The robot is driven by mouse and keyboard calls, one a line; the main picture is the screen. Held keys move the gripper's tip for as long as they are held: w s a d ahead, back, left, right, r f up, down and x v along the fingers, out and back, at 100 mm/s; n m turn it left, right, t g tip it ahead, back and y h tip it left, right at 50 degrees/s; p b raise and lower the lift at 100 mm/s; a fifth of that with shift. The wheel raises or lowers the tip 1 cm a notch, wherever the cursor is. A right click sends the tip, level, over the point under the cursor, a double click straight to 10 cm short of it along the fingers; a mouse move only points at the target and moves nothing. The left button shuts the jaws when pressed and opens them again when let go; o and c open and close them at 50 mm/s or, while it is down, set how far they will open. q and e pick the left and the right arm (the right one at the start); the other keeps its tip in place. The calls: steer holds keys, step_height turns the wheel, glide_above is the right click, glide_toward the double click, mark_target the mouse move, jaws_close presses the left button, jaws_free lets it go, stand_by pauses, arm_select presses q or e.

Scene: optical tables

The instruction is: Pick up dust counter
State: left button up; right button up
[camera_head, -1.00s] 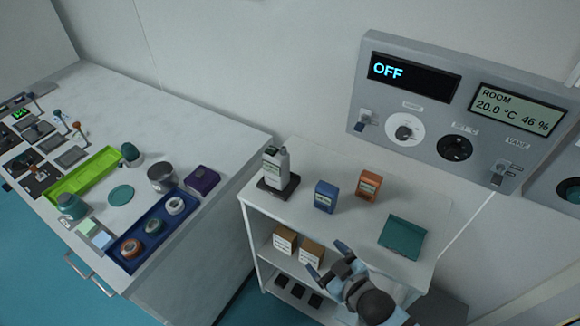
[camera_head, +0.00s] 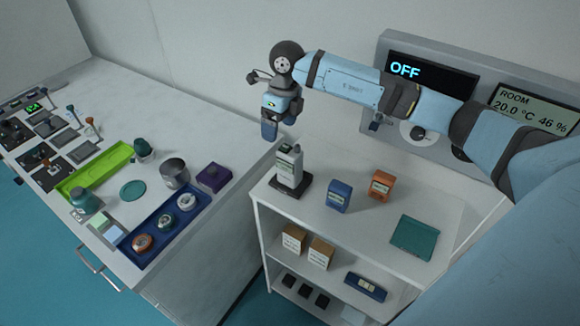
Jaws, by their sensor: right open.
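The dust counter, which I take to be the grey upright device with a dark base and small label (camera_head: 289,168), stands at the left end of the white shelf unit's top. My right arm reaches in from the right, and my right gripper (camera_head: 279,125) points down just above and slightly left of the device's top. The gripper is open and appears empty. I cannot tell the exact gap between its fingers and the device. My left gripper is not in view.
A blue box (camera_head: 338,196), an orange box (camera_head: 381,185) and a teal tray (camera_head: 415,237) share the shelf top. A wall panel (camera_head: 385,50) stands behind. A bench with a blue tray (camera_head: 133,256) is left.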

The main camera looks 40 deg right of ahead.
mark_target(290, 151)
steer(key=d+r+h, duration=0.2)
steer(key=d, duration=0.2)
steer(key=f+b, duration=0.1)
steer(key=f, duration=0.1)
steer(key=f+b, duration=0.2)
steer(key=f, duration=0.1)
steer(key=w+f+b, duration=0.1)
steer(key=f, duration=0.2)
steer(key=shift+a+f+b, duration=0.1)
steer(key=shift+f+b, duration=0.25)
steer(key=shift+f, duration=0.1)
steer(key=f, duration=0.1)
steer(key=f+b, duration=0.1)
steer(key=f, duration=0.1)
steer(key=f+b, duration=0.1)
steer(key=shift+s+a+f, duration=0.25)
steer(key=shift+s+a, duration=0.05)
steer(key=shift+s, duration=0.05)
steer(key=shift+f, duration=0.15)
steer(key=c, duration=0.7)
jaws_close()
